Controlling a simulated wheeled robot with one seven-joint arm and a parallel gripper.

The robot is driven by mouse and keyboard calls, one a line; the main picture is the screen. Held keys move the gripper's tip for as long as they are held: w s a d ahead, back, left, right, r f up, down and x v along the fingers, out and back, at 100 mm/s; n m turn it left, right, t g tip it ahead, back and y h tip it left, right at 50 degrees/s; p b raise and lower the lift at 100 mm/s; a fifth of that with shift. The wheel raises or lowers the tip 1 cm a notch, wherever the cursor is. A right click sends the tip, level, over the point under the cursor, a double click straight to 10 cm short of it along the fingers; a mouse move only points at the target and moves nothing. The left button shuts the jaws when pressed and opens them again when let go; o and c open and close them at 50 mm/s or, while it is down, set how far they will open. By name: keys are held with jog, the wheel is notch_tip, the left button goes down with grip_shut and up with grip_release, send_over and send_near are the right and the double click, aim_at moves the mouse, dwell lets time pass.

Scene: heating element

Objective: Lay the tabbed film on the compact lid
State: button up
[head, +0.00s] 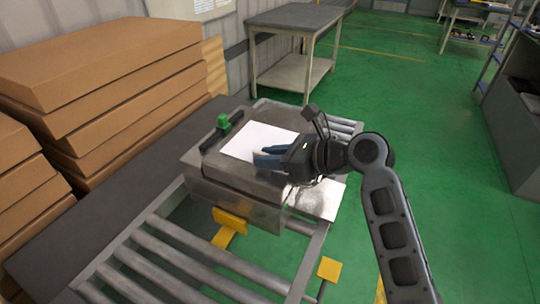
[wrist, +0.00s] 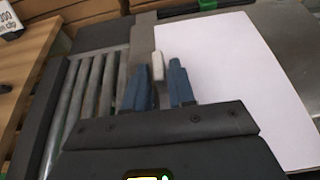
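A white sheet, which I take as the tabbed film (head: 258,141), lies over the top of a grey metal box (head: 236,184), whose top I take as the compact lid. The sheet fills the right of the wrist view (wrist: 245,70). A small pale tab (wrist: 157,66) stands at its near-left edge, between my fingertips. My gripper (head: 266,158) has blue fingers and is low over the sheet's right side. In the wrist view (wrist: 156,80) the fingers are apart, one each side of the tab, with narrow gaps showing. The sheet's right part is hidden behind my gripper.
A dark bar with a green block (head: 223,122) lies at the box's left edge. The box stands on a roller conveyor (head: 185,255) with yellow brackets (head: 230,220). Stacked cardboard boxes (head: 100,75) stand left.

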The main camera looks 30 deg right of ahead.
jog(key=shift+o, duration=1.1)
jog(key=shift+r, duration=0.1)
jog(key=v, duration=1.2)
jog(key=s+a+f+n+t+h, duration=0.1)
jog(key=s+a+f+n+h, duration=0.1)
jog(key=s+f+n+h, duration=0.4)
jog(key=s+a+f+n+t+h, duration=0.1)
jog(key=s+a+f+n, duration=0.25)
jog(key=s+f, duration=0.5)
jog(key=s+a+r+n+t, duration=0.1)
jog(key=s+r+n, duration=0.3)
jog(key=s+n, duration=0.5)
jog(key=s+r+n+t, duration=0.1)
jog(key=s+r+n, duration=0.4)
jog(key=s+n, duration=0.4)
jog(key=shift+s+a+n+h, duration=0.35)
jog(key=shift+n+h, duration=0.05)
jog(key=shift+n, duration=0.25)
